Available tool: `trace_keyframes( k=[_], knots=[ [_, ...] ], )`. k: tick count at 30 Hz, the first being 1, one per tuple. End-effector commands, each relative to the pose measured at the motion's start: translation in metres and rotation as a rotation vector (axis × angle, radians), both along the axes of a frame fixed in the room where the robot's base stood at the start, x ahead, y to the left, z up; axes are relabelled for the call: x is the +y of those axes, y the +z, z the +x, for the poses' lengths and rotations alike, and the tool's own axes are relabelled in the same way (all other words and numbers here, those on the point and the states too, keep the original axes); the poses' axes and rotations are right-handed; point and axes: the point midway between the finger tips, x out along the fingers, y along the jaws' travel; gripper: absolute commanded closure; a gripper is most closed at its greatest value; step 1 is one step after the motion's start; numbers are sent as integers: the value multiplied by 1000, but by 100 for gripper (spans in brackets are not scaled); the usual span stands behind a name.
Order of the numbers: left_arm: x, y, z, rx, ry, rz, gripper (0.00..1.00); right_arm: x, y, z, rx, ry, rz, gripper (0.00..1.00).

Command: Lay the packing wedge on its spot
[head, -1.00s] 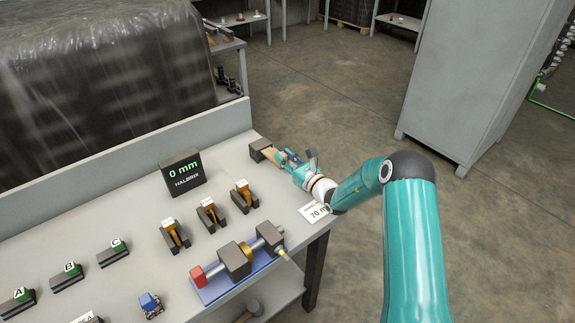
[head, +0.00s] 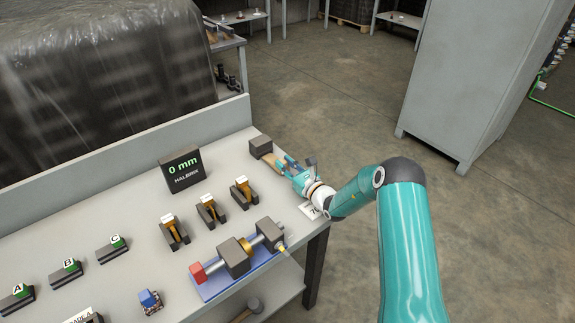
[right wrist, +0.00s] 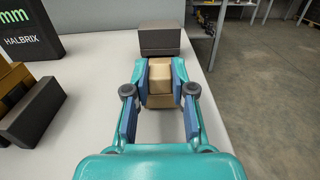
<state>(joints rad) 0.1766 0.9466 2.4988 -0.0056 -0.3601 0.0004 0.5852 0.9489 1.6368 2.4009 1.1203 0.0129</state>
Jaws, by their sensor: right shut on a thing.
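The tan wooden packing wedge (head: 273,159) is between the fingers of my right gripper (head: 285,165), near the table's far right corner. In the right wrist view, the right gripper (right wrist: 160,82) is shut on the wedge (right wrist: 160,76), with blue finger pads on both sides. A second tan face shows just below it; I cannot tell whether it is the same piece. A dark grey block (head: 260,147) lies just beyond the wedge, and it also shows ahead in the right wrist view (right wrist: 160,40). My left gripper is not in view.
A dark display (head: 183,172) reads 0 mm. Several dark holders with orange pieces (head: 207,212) stand mid-table. A blue fixture (head: 225,283) with a rod and grey blocks lies at the front. A white card (head: 308,211) is partly hidden under my right arm.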

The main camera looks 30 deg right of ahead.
Motion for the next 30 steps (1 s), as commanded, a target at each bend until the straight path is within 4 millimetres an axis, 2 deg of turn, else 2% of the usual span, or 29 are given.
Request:
trace_keyframes(
  k=[1,5,6,9,10,20,26,30],
  knots=[
    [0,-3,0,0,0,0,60,1,-6,-1,6,0,2,100],
    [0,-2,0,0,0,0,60,1,-7,-1,10,1,2,100],
    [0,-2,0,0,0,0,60,1,-7,-1,11,1,3,69],
    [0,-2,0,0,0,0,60,1,-9,-1,13,1,4,53],
    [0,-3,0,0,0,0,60,2,-9,-1,14,1,4,51],
    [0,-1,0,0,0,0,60,3,-10,-2,20,3,6,51],
    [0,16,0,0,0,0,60,3,5,-2,19,3,6,51],
    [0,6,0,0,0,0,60,-1,1,-26,18,1,5,51]
  ],
)
